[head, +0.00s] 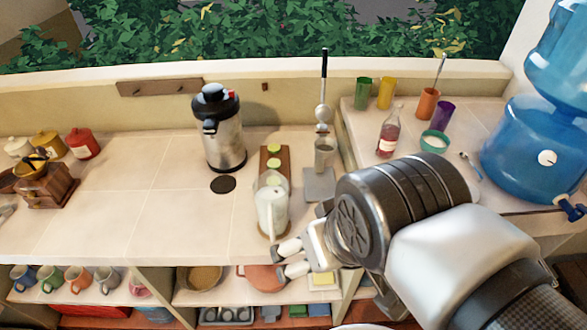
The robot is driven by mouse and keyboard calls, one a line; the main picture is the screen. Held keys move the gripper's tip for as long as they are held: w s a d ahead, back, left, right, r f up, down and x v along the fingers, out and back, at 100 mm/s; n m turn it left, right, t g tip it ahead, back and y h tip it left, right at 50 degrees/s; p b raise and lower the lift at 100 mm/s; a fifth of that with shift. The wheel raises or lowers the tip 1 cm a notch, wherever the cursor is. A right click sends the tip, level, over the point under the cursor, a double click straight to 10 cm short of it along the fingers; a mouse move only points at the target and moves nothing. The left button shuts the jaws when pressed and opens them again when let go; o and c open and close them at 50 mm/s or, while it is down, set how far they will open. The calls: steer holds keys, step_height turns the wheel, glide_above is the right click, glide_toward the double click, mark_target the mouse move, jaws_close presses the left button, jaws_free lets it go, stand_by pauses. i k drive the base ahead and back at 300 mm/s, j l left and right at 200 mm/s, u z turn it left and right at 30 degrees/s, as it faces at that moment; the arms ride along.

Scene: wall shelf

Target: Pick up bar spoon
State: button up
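A thin metal rod (440,70) leans out of an orange cup (428,103) on the raised counter at right; its lower end is hidden in the cup. A small metal spoon (471,164) lies on the same counter, near the blue water dispenser. I cannot tell for sure which is the bar spoon. My gripper (278,264) is at the counter's front edge, below and left of both, just below a clear pitcher (272,206). Its two fingers are apart with nothing visible between them.
A bottle (389,134), a teal bowl (434,142) and a purple cup (442,115) crowd the right counter. A steel flask (222,135) stands left.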

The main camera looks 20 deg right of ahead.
mark_target(441, 64)
steer(key=z, duration=1.45)
steer(key=j+u, duration=0.15)
steer(key=u, duration=1.2)
steer(key=z, duration=1.4)
